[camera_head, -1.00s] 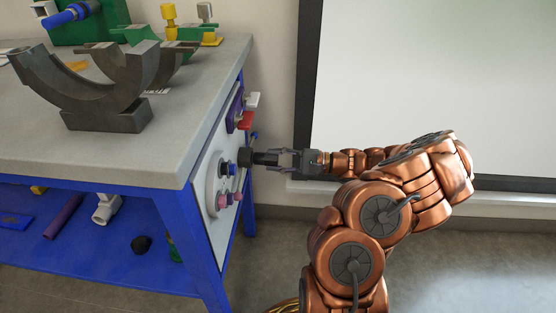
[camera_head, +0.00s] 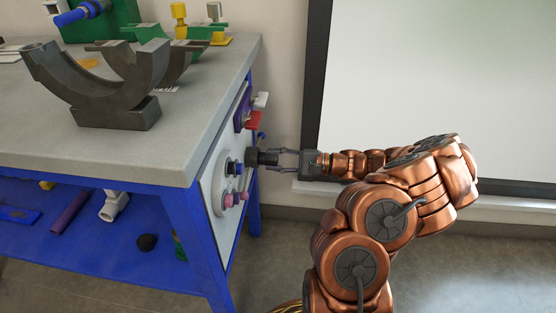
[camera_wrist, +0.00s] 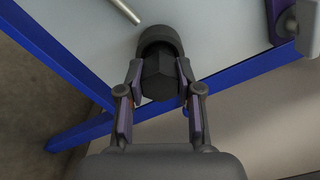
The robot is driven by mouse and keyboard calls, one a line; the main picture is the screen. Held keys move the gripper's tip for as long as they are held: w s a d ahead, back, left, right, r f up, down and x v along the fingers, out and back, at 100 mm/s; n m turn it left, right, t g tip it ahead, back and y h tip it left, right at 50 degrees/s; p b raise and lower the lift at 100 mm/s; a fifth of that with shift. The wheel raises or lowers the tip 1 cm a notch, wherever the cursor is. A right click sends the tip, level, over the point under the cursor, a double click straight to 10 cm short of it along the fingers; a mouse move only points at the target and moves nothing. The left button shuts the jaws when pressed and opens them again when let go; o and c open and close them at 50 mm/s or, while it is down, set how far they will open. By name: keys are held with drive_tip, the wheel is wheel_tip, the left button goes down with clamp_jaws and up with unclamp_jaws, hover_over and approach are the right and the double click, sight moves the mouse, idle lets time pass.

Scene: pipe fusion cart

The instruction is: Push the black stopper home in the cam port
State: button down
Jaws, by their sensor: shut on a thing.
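The black stopper (camera_wrist: 158,78) is a dark faceted plug between my two fingertips in the wrist view. My gripper (camera_wrist: 160,92) is shut on it, one finger on each side. A dark round collar (camera_wrist: 158,36), apparently the cam port, lies behind the stopper against the pale panel. In the head view, my gripper (camera_head: 279,160) comes in from the right, level with the dark stopper (camera_head: 265,157) at the panel (camera_head: 213,187) on the cart's end. The stopper lines up with the port; its depth inside is hidden.
Blue and pink knobs (camera_head: 227,199) sit just below the port, and a red part (camera_head: 254,120) above it. The grey cart top (camera_head: 190,125) carries dark curved jaws (camera_head: 115,85). A blue frame leg (camera_head: 203,240) stands left. The floor to the right is clear.

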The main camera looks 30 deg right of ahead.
drive_tip(key=shift+w+a, duration=0.45)
drive_tip(key=shift+a, duration=0.05)
drive_tip(key=c, duration=0.7)
unclamp_jaws()
drive_tip(key=shift+d, duration=0.1)
drive_tip(key=v, duration=1.1)
drive_tip(key=shift+s+d, duration=0.25)
drive_tip(key=shift+s, duration=0.1)
